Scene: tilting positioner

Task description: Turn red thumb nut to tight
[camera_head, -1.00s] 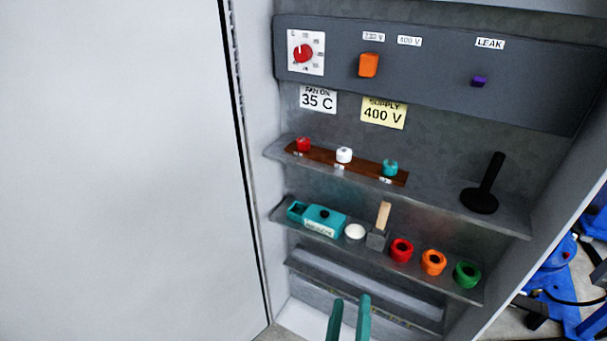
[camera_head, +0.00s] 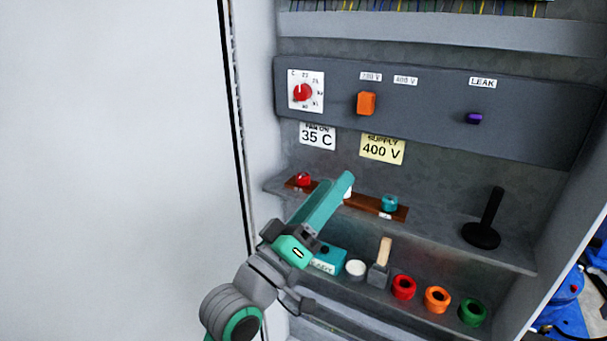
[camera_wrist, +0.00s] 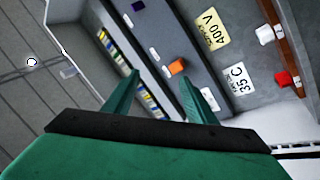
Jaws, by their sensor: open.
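The red thumb nut (camera_head: 303,180) sits at the left end of a brown strip (camera_head: 364,203) on the upper shelf. It also shows at the right of the wrist view (camera_wrist: 285,78). My gripper (camera_head: 338,185) is open and empty in front of the strip, to the right of the red nut and apart from it. Its fingers hide most of the white nut (camera_head: 349,193) in the head view. In the wrist view my gripper (camera_wrist: 160,77) points towards the panel, with the red nut outside its fingers. The nut's tightness marking is not readable.
A teal nut (camera_head: 389,203) is at the strip's right end. A black handle (camera_head: 484,228) stands on the shelf's right. Below are a teal box (camera_head: 328,260), a block (camera_head: 379,268) and red, orange and green rings (camera_head: 437,299). Above is a panel with a red dial (camera_head: 303,92).

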